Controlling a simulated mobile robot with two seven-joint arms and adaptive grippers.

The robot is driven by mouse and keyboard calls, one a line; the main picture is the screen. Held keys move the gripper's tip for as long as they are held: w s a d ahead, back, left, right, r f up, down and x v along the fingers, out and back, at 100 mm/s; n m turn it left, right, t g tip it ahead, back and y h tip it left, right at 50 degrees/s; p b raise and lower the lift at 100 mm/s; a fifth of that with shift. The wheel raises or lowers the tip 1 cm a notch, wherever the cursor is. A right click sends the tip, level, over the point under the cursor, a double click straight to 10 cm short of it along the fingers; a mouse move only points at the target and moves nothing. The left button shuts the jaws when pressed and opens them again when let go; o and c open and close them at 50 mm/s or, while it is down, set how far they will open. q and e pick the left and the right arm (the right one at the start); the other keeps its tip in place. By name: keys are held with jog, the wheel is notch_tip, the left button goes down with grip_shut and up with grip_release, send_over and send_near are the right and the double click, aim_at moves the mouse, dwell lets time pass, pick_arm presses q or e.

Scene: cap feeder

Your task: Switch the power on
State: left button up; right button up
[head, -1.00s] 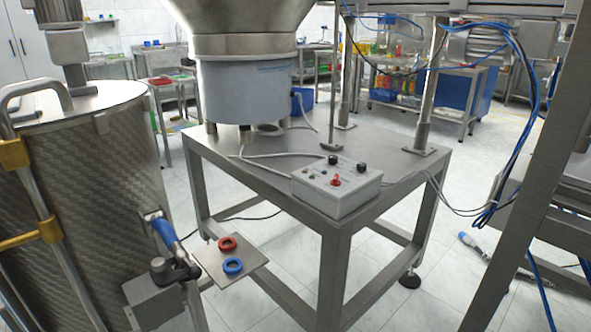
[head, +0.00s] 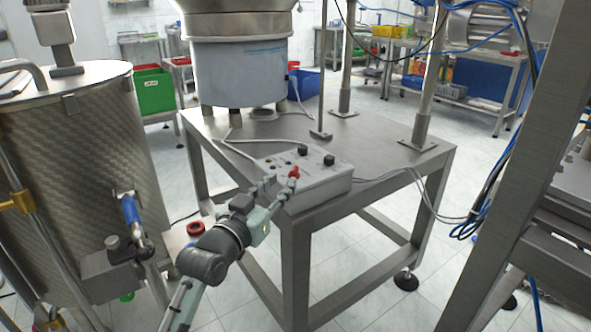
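The grey control box (head: 318,188) sits on the near corner of the steel table. Its sloped top carries a red switch (head: 293,172), two black knobs (head: 329,160) and a few small buttons or lamps. My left gripper (head: 277,187) is at the left front edge of the box, just short of the red switch. Its two fingers look apart, with nothing between them. I cannot tell whether a fingertip touches the box. The gripper hides part of the box's left side. My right gripper is not in view.
The steel table (head: 385,160) carries the large feeder drum (head: 240,75) behind the box, with upright posts at the right. A woven-patterned metal tank (head: 85,170) stands at the left. Cables run from the box to the right. A slanted steel beam (head: 500,160) closes the right side.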

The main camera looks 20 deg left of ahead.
aim_at(291, 173)
pick_arm(q)
jog(key=w, duration=0.5)
jog(key=w+d, duration=0.1)
jog(key=w, duration=0.1)
jog(key=shift+w+d+f, duration=0.1)
jog(key=shift+w, duration=0.05)
grip_shut()
